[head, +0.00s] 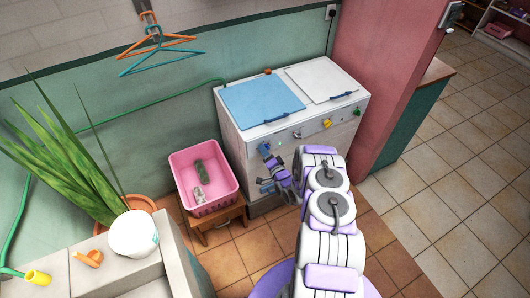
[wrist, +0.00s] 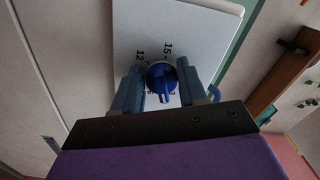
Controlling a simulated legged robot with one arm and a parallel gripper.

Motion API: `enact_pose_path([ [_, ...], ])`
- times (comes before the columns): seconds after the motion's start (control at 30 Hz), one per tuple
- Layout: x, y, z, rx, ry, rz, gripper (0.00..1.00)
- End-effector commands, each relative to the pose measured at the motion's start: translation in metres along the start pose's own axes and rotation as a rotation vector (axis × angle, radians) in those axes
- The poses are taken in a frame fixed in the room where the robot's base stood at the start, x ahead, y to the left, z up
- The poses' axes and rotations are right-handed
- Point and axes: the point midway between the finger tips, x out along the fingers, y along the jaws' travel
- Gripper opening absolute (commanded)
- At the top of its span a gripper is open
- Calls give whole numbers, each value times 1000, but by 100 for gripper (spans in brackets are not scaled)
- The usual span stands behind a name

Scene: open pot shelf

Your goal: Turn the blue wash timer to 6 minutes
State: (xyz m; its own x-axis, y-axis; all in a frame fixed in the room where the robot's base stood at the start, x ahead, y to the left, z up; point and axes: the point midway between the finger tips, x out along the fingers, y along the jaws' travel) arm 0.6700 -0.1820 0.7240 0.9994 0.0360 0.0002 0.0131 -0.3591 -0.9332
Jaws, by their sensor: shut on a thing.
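The blue wash timer is a round knob with a raised bar (wrist: 162,76), in the middle of the wrist view, on a pale panel with dark numbers. I read 15 and 12 above it; figures nearer the fingers are partly hidden. The bar's lighter end points down in the wrist view, toward my gripper, and I cannot read the number there. My gripper (wrist: 160,66) is shut on the knob, one finger on each side. In the head view my gripper (head: 267,172) is at the left front of the white washing machine (head: 300,150).
A pink basket (head: 185,205) with a green item stands on a small wooden stool left of the machine. Yellow and green knobs (head: 327,124) sit farther right on the panel. Tiled floor (head: 450,170) is clear at right.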

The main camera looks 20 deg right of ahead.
Motion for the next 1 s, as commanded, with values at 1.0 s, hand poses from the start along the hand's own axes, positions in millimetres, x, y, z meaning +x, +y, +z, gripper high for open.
enact_pose_path([
  [1.0,-1,0,-5,575,10,8,11],
])
